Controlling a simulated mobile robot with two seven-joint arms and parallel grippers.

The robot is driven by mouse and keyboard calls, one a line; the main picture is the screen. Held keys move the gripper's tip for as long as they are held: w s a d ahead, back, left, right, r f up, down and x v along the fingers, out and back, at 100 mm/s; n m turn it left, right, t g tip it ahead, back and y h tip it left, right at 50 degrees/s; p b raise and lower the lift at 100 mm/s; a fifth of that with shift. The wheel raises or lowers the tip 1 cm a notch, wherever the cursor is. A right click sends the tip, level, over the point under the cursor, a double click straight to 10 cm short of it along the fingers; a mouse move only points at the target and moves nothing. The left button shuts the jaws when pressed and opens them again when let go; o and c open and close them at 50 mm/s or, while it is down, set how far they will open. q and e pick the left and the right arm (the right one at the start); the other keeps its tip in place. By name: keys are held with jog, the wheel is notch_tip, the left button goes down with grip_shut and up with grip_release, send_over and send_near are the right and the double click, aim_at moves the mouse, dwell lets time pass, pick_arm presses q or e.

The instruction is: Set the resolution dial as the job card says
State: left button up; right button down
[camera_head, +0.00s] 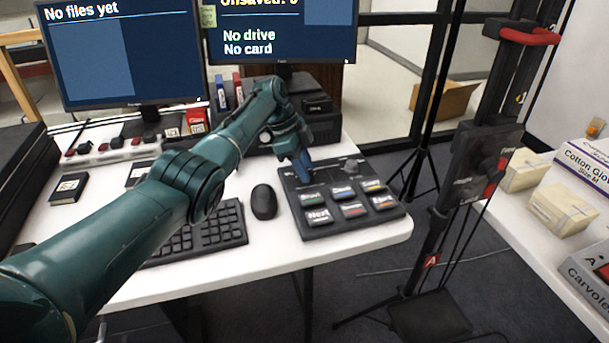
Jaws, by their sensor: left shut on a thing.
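The dark control panel (345,222) lies at the right end of the white desk. It has several labelled keys, "Next" and "Start" among them. A round dark knob (350,167) stands at its back right, clear of my gripper. My left gripper (303,172) reaches down onto the panel's back left corner. It is shut on what seems to be a dial there, which the fingers hide; its setting cannot be read. A small yellow-green note (208,16) sits between the monitors, too small to read; I cannot tell whether it is the job card. My right gripper is not in view.
A mouse (264,202) and keyboard (205,233) lie left of the panel, under and beside my left arm. Two monitors (125,50) stand behind; the right one reads "No drive, No card". A dark stand (440,190) rises right of the desk, before a table with boxes (562,208).

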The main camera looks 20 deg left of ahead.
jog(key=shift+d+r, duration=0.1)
pick_arm(q)
jog(key=shift+f, duration=0.1)
dwell(0.3)
jog(key=o, duration=1)
jog(key=shift+c, duration=0.2)
jog(key=p+v, duration=0.1)
jog(key=v, duration=1.2)
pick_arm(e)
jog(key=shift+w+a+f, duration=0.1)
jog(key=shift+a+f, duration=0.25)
